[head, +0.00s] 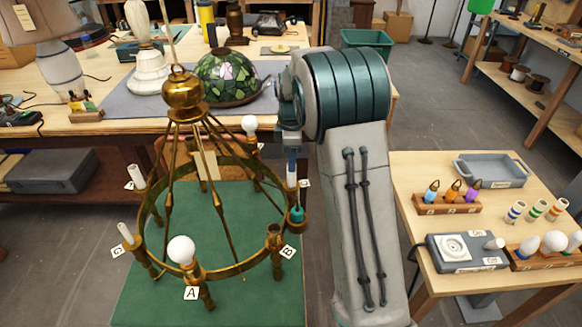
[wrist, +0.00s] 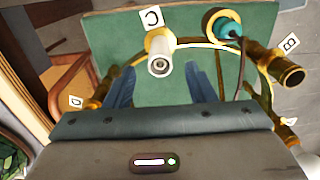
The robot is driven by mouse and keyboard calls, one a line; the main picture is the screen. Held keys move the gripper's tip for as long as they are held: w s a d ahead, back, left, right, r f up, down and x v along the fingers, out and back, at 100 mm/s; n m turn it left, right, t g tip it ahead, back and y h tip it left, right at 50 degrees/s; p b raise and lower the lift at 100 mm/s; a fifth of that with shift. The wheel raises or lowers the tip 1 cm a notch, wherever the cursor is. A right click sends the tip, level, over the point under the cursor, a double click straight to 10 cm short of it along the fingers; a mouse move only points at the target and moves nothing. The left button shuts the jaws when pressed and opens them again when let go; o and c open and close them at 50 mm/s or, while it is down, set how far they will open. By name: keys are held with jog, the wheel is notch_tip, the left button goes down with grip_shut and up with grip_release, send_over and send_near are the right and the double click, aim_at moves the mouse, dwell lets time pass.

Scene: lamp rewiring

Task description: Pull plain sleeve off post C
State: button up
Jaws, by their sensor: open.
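The brass ring lamp (head: 215,271) stands over a green mat, with lettered tags around its ring. The plain white sleeve (head: 291,173) is upright on post C, at the ring's right side. It also shows in the wrist view (wrist: 158,66), beside the C tag (wrist: 152,17). My gripper (head: 291,155) points down above this sleeve. In the wrist view its two blue fingers (wrist: 159,78) are apart, one on each side of the sleeve, with visible gaps. I cannot tell how far down they reach. The foot of post C is hidden in the wrist view.
A teal part (head: 296,214) with a dark cable sits in a brass cup near post C. White bulbs (head: 181,250) and other sleeves stand on the ring. The right side table (head: 410,185) holds striped sleeves (head: 536,209), bulbs, a grey tray (head: 490,180) and a switch box.

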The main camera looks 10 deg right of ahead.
jog(key=shift+f+p, duration=0.35)
jog(key=shift+f, duration=2.45)
jog(key=c, duration=1)
jog(key=shift+c, duration=0.2)
jog(key=shift+r, duration=0.15)
jog(key=shift+r+p, duration=2.9)
jog(key=shift+r, duration=2)
